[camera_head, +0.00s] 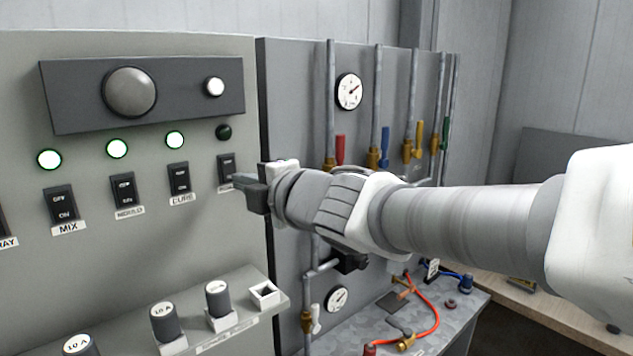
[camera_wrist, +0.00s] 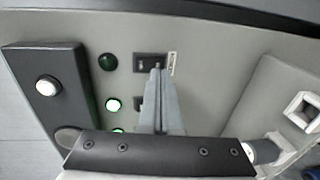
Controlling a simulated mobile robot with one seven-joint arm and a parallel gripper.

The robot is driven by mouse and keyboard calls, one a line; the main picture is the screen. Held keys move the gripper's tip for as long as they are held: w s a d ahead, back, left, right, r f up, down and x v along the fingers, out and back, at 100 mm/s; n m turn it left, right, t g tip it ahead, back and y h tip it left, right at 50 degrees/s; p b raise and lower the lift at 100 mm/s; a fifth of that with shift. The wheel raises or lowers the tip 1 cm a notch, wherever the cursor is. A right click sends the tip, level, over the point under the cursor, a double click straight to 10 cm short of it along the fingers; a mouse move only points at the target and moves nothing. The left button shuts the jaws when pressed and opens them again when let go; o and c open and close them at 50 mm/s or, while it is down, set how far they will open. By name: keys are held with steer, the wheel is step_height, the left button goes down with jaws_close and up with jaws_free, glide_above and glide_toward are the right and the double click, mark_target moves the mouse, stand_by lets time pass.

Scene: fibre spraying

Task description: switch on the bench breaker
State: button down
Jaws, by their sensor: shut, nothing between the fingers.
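A row of black rocker breakers runs across the grey panel. The rightmost breaker (camera_head: 226,164) has a dark, unlit green lamp (camera_head: 223,132) above it, and its label is mostly hidden by my gripper, so I cannot read it as the bench one. My gripper (camera_head: 238,179) is shut and empty, its tips at the lower part of this breaker. In the wrist view the tips (camera_wrist: 157,70) overlap the edge of the same breaker (camera_wrist: 145,61), beside its dark lamp (camera_wrist: 108,62). I cannot tell whether they touch it.
The MIX (camera_head: 61,205), MOULD (camera_head: 124,190) and CURE (camera_head: 179,179) breakers have lit lamps. Fuses (camera_head: 164,322) and an empty square socket (camera_head: 264,293) sit on a ledge below. A pipe panel with gauges (camera_head: 349,91) and coloured valves (camera_head: 340,149) stands right.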

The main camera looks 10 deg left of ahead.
mark_target(229, 169)
steer(key=shift+x, duration=1.05)
steer(key=b, duration=0.2)
steer(key=shift+w+a+f+b, duration=0.1)
steer(key=shift+w+f+b, duration=0.05)
steer(key=shift+f+b, duration=0.25)
steer(key=shift+r, duration=0.35)
steer(key=shift+f, duration=0.1)
